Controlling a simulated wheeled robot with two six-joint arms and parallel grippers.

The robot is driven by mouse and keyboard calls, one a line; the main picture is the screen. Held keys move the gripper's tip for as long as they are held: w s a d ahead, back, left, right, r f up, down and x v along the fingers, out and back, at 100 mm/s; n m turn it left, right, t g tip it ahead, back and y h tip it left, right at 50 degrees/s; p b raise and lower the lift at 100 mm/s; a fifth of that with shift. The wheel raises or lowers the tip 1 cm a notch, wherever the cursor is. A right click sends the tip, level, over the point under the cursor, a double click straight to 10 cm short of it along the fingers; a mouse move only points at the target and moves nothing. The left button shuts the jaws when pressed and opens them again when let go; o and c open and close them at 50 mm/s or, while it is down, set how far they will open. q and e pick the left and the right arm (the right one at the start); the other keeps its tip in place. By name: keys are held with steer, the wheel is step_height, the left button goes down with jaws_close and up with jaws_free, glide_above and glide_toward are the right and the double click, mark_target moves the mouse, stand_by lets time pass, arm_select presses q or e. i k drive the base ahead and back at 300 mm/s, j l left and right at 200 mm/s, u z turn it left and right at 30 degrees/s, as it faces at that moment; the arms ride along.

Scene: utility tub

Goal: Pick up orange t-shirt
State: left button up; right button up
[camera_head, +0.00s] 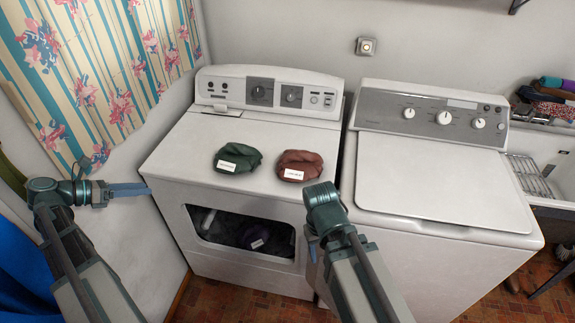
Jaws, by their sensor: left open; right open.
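A folded reddish-brown cloth (301,164) with a white label lies on top of the left white machine (180,148); it is the nearest in colour to an orange t-shirt, and no clearly orange garment shows. A dark green folded cloth (237,158) with a white label lies just left of it. My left gripper (146,190) is open and empty, left of the machine's front. My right gripper (312,250) is open, in front of the machine and below the reddish-brown cloth in the picture; its fingers are partly hidden by its own wrist.
A second white machine (440,180) with a closed lid stands to the right. Further right is a sink (545,150) with folded cloths behind it. A striped floral curtain (95,75) hangs at left.

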mark_target(293, 165)
steer(key=z, duration=1.25)
steer(key=j+z, duration=0.1)
steer(key=j, duration=0.65)
